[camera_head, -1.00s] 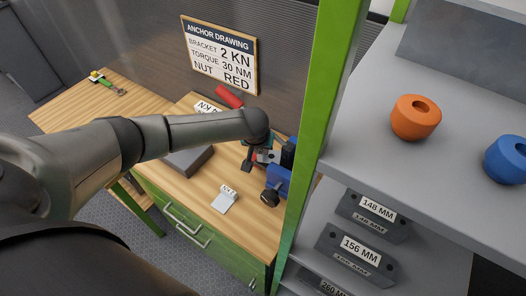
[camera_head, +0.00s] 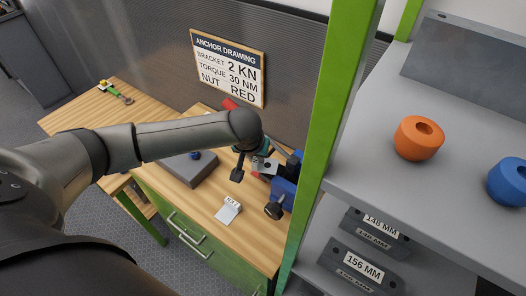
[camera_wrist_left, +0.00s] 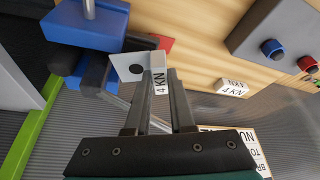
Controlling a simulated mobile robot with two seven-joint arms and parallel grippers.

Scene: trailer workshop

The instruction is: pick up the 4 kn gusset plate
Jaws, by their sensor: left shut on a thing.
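My left gripper (camera_wrist_left: 160,100) is shut on a pale plate (camera_wrist_left: 137,68) whose side reads "4 KN" in the left wrist view. In the head view the left gripper (camera_head: 251,168) is beside the blue vise (camera_head: 283,190) on the wooden bench. The plate overlaps the vise in the left wrist view (camera_wrist_left: 88,25); I cannot tell if they touch. A second block labelled "4 KN" (camera_wrist_left: 233,88) lies on the wood apart from the gripper. A pale labelled plate (camera_head: 228,210) lies near the bench front. My right gripper is not in view.
A grey block (camera_head: 180,171) holds a blue nut (camera_head: 195,155); a red nut (camera_wrist_left: 307,63) shows in the left wrist view. A green post (camera_head: 328,120) and a grey shelf (camera_head: 450,165) stand right of the bench. The anchor drawing board (camera_head: 229,68) stands behind.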

